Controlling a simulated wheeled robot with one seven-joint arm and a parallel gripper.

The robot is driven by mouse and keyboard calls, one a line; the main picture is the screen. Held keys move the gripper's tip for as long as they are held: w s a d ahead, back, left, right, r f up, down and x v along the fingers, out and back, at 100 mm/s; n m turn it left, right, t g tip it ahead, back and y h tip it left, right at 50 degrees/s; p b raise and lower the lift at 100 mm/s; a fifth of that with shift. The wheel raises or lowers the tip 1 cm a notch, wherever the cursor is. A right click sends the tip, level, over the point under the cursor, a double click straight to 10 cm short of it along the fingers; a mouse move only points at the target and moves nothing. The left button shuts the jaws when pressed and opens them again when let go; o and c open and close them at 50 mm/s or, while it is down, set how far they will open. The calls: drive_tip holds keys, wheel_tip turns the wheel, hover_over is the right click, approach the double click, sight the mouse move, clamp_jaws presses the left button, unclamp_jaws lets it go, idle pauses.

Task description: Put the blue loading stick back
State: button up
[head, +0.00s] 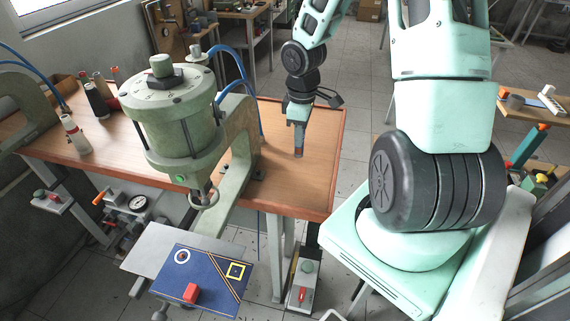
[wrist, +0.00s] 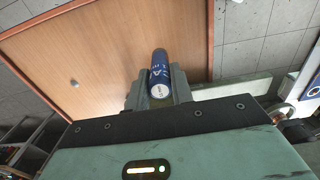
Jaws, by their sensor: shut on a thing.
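My gripper (head: 298,146) points down over the right part of the wooden bench top. In the wrist view its grey fingers (wrist: 160,92) are shut on the blue loading stick (wrist: 160,70), a blue cylinder with white lettering and a pale near end. One finger lies on each side of it. In the head view the stick is mostly hidden by the fingers. I cannot tell whether its lower end touches the bench.
The wooden bench (head: 320,150) is clear around my gripper. A green press (head: 175,115) stands to the left. In front of it is a blue board (head: 215,270) with a white ring, a yellow square and a red block (head: 191,292).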

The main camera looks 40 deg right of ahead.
wheel_tip(320, 180, down, 10)
drive_tip(key=shift+w+r+b, duration=0.1)
drive_tip(key=shift+r+b, duration=0.05)
drive_tip(key=shift+b, duration=0.2)
drive_tip(key=o, duration=0.9)
drive_tip(key=shift+f, duration=0.2)
wheel_tip(320, 180, up, 12)
drive_tip(key=shift+r+p, duration=0.2)
drive_tip(key=shift+p, duration=0.5)
